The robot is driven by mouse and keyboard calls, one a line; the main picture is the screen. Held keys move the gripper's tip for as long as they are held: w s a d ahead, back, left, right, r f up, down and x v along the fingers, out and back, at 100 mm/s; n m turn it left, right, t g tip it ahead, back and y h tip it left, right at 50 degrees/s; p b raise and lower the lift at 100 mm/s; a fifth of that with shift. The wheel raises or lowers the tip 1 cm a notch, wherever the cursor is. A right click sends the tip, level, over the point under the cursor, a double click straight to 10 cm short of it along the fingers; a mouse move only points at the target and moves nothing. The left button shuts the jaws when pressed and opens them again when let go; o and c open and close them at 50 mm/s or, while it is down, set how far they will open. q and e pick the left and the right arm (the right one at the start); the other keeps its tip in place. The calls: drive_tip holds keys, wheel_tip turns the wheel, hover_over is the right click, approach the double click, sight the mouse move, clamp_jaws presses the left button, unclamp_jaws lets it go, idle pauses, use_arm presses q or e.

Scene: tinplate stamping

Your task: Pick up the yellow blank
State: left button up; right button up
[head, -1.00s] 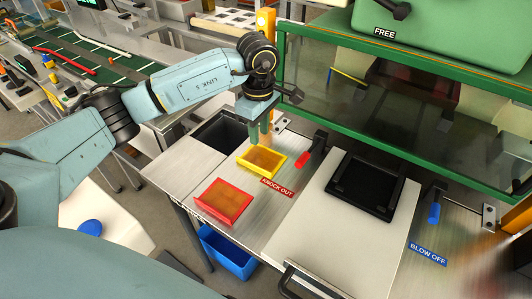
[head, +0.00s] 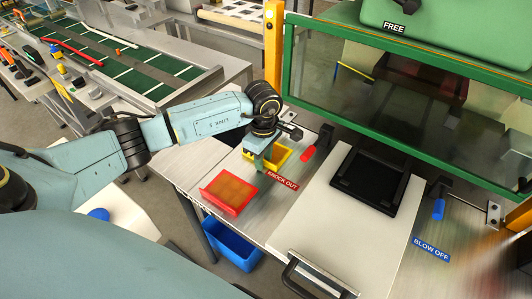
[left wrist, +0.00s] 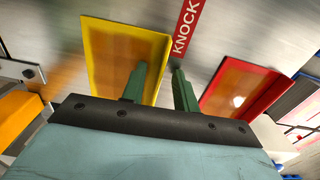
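A yellow tray (head: 285,156) with a flat orange-brown bottom lies on the metal table. It also shows in the left wrist view (left wrist: 96,58). I cannot make out a separate yellow blank in it. My left gripper (head: 262,163) is over the tray's near left side and hides part of it. My right gripper is not in view.
A red tray (head: 229,193) lies nearer, beside the yellow one. A red KNOCK OUT label (head: 282,179) and a red-handled lever (head: 308,153) are to the right. A black square frame (head: 371,182) sits on the white plate (head: 300,222). A green-framed guard stands behind.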

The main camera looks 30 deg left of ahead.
use_arm(q)
clamp_jaws()
